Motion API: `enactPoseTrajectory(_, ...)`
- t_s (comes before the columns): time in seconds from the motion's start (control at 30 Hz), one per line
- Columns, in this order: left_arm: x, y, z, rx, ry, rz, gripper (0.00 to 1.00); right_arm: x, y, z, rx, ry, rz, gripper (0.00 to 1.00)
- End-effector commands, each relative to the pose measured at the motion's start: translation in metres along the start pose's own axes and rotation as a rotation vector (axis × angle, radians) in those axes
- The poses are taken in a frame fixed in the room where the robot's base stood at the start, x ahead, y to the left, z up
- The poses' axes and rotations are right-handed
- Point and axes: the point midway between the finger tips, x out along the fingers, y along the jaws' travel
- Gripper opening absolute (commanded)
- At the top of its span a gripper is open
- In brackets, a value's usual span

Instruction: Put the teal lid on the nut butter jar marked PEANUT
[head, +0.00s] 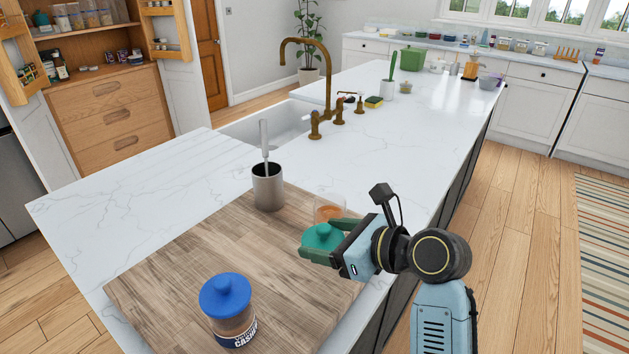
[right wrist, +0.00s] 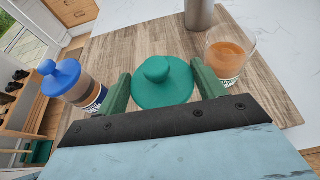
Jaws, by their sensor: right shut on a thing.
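My right gripper (head: 321,241) is shut on the teal lid (head: 323,236), a round disc with a knob on top. In the right wrist view the lid (right wrist: 163,88) sits level between my two green fingers. An open glass jar (head: 329,208) with orange-brown contents stands upright just behind the lid in the head view. In the right wrist view this jar (right wrist: 230,57) is right of the lid, apart from it. Its label is too small to read. A second jar (head: 231,325), marked CASHEW, wears a blue lid (head: 225,295). My left gripper is not in view.
Both jars stand on a wooden board (head: 190,251) on the white island counter (head: 85,202). A grey metal pot (head: 268,188) with a utensil stands at the board's back. The board's middle is clear. A brass tap (head: 322,70) and sink lie beyond.

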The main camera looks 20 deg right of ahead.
Motion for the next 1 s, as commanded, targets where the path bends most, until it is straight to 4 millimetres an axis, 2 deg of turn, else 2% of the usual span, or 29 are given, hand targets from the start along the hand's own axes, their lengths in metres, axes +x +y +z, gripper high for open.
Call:
enactPoseTrajectory(0.03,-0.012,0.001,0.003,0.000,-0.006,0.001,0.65,0.001,-0.003,0.012,-0.015,-0.002,0.015,0.47)
enactPoseTrajectory(0.2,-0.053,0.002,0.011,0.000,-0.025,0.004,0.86,0.010,-0.022,0.053,-0.068,-0.008,0.094,0.47)
enactPoseTrajectory(0.4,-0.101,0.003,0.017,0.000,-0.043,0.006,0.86,0.015,-0.060,0.098,-0.096,-0.004,0.168,0.47)
enactPoseTrajectory(0.6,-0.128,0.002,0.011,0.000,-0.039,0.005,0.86,0.012,-0.095,0.124,-0.085,0.003,0.191,0.47)
enactPoseTrajectory(0.77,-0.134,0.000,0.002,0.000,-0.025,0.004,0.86,0.013,-0.108,0.126,-0.077,0.005,0.195,0.47)
enactPoseTrajectory(1.0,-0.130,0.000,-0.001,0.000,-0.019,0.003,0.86,0.029,-0.108,0.084,-0.071,0.005,0.196,0.47)
